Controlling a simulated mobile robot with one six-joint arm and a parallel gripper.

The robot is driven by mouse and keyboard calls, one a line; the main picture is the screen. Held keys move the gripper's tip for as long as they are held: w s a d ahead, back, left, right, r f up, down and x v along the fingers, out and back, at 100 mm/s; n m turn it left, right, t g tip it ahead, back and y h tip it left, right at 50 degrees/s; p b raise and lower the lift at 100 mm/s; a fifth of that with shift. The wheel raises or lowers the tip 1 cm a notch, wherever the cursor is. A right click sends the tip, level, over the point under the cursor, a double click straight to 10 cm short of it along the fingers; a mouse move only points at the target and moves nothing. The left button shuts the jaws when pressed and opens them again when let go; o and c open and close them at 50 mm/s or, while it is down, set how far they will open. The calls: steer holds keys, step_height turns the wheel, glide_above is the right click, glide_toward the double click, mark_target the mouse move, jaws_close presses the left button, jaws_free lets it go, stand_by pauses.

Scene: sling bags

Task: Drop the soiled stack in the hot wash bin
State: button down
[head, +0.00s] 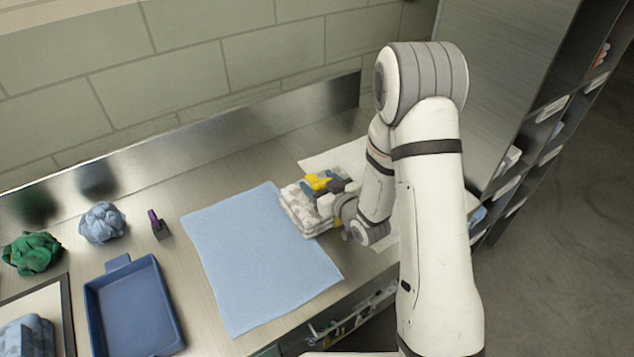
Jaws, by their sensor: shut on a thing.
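A stack of folded whitish cloths with grey patches (303,211) is at the right edge of the blue cloth on the steel counter. My gripper (318,184) is at the top of this stack, shut on it, with yellow and dark parts showing. The arm comes down from the right and hides part of the stack's right side. I cannot tell whether the stack is lifted off the counter. I cannot make out which container is the hot wash bin.
A flat blue cloth (255,265) covers the counter's middle. A blue tray (133,308), a purple-and-grey clip (158,224), a crumpled blue cloth (102,222) and a green cloth (32,253) lie left. A labelled shelf unit (548,108) stands right. A tiled wall closes the back.

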steer(key=shift+s+f+b, duration=0.15)
steer(key=shift+f+b, duration=0.25)
steer(key=shift+b, duration=0.05)
steer(key=shift+s+f+b, duration=0.2)
steer(key=shift+f+b, duration=0.35)
steer(key=shift+b, duration=0.1)
steer(key=c, duration=0.6)
jaws_free()
steer(key=shift+s, duration=0.1)
steer(key=shift+o, duration=1)
steer(key=shift+r, duration=0.1)
steer(key=shift+o, duration=0.4)
steer(key=shift+r+p, duration=0.6)
steer(key=shift+p, duration=0.45)
steer(key=shift+s+d+f, duration=0.1)
steer(key=shift+s+d, duration=0.05)
steer(key=shift+d, duration=0.1)
steer(key=v, duration=0.2)
steer(key=r+v, duration=0.1)
steer(key=v, duration=0.2)
steer(key=shift+s+d+r, duration=0.1)
steer(key=shift+s+d, duration=0.05)
steer(key=shift+d+p, duration=0.15)
steer(key=shift+p, duration=0.9)
